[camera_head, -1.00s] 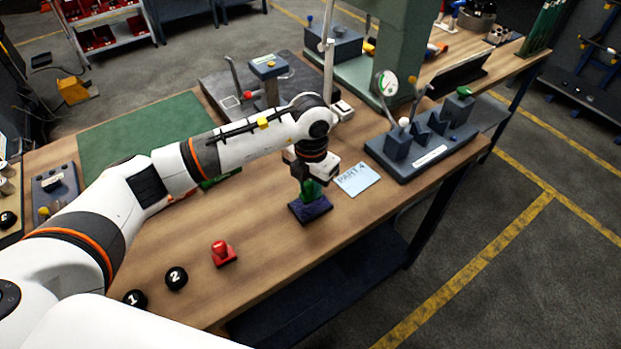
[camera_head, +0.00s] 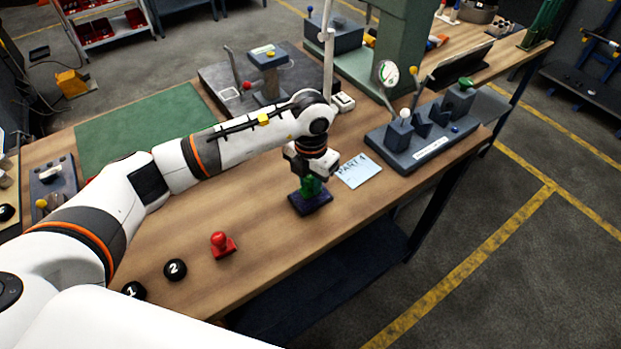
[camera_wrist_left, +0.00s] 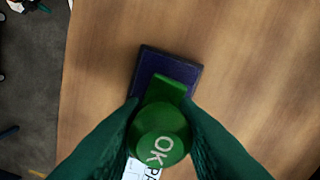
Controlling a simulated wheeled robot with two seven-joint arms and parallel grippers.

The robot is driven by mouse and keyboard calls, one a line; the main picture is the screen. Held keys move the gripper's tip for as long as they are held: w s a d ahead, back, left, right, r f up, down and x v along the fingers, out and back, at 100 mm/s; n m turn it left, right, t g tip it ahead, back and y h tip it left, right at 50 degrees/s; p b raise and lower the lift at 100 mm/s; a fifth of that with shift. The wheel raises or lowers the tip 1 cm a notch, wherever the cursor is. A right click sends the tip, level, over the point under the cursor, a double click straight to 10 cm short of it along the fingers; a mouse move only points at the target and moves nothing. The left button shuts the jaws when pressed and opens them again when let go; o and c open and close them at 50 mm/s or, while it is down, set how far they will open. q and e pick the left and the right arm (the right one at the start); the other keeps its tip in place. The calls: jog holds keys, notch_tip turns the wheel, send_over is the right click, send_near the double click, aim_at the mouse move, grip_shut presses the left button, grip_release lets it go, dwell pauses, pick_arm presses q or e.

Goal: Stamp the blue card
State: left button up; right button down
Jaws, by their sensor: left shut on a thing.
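A green stamp (camera_wrist_left: 160,135) marked OK is held between the fingers of my left gripper (camera_head: 312,178), which is shut on it. The stamp is upright over a dark purple ink pad (camera_head: 322,204), which also shows in the left wrist view (camera_wrist_left: 146,66). I cannot tell whether the stamp touches the pad. The light blue card (camera_head: 362,175), printed PART 4, lies flat on the table just right of the gripper. In the left wrist view only a small piece of the card (camera_wrist_left: 133,170) shows below the stamp. My right gripper is not in view.
A grey fixture (camera_head: 425,138) with a dial gauge stands right of the card. A green mat (camera_head: 140,130) lies at the back left.

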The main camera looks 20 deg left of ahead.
pick_arm(q)
jog(key=shift+f+b, duration=0.4)
jog(key=shift+f, duration=0.1)
jog(key=shift+f, duration=0.1)
dwell(1.6)
jog(key=shift+r+p, duration=0.3)
jog(key=shift+r, duration=0.5)
jog(key=shift+r+p, duration=1.4)
jog(key=shift+r, duration=1.4)
